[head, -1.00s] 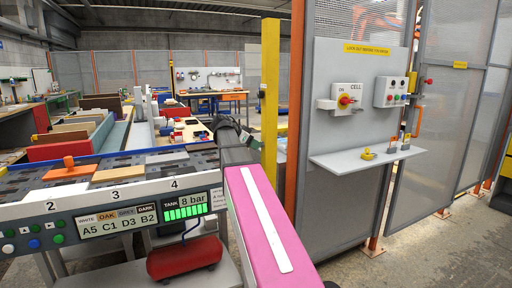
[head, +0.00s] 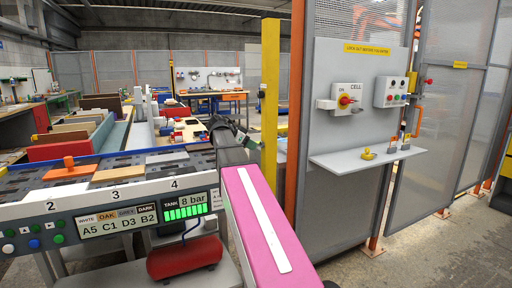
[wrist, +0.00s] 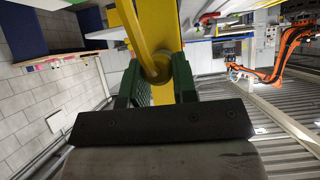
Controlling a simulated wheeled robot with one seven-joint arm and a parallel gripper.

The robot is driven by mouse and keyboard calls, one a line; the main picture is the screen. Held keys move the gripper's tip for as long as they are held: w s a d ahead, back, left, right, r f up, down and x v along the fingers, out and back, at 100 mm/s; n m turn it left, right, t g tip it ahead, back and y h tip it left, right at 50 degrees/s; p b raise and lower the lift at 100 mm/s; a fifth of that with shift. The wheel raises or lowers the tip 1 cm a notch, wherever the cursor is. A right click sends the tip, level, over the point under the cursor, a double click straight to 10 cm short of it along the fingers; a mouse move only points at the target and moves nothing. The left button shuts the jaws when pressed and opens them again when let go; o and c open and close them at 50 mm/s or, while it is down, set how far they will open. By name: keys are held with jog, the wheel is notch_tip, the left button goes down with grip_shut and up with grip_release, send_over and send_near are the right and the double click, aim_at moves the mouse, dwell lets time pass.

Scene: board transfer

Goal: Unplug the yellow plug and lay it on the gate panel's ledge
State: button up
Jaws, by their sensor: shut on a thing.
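My gripper (wrist: 158,88) has its dark green fingers closed on the yellow plug (wrist: 157,66), seen between them in the wrist view. A yellow rod-like part runs up from it, in front of a broad yellow surface. Whether the plug sits in a socket cannot be seen. In the head view my gripper (head: 246,140) is beside the tall yellow post (head: 270,90), and the plug cannot be made out there. The gate panel (head: 335,75) stands to the right with its pale ledge (head: 340,160), well away from my gripper.
A small yellow object (head: 367,154) and two small upright pieces lie on the ledge. Above it are a red-knobbed switch (head: 347,100) and a button box (head: 390,92). An orange post (head: 294,110) stands between yellow post and panel.

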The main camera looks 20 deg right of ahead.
jog(key=shift+a, duration=0.45)
jog(key=shift+s+a, duration=0.1)
jog(key=shift+a, duration=2)
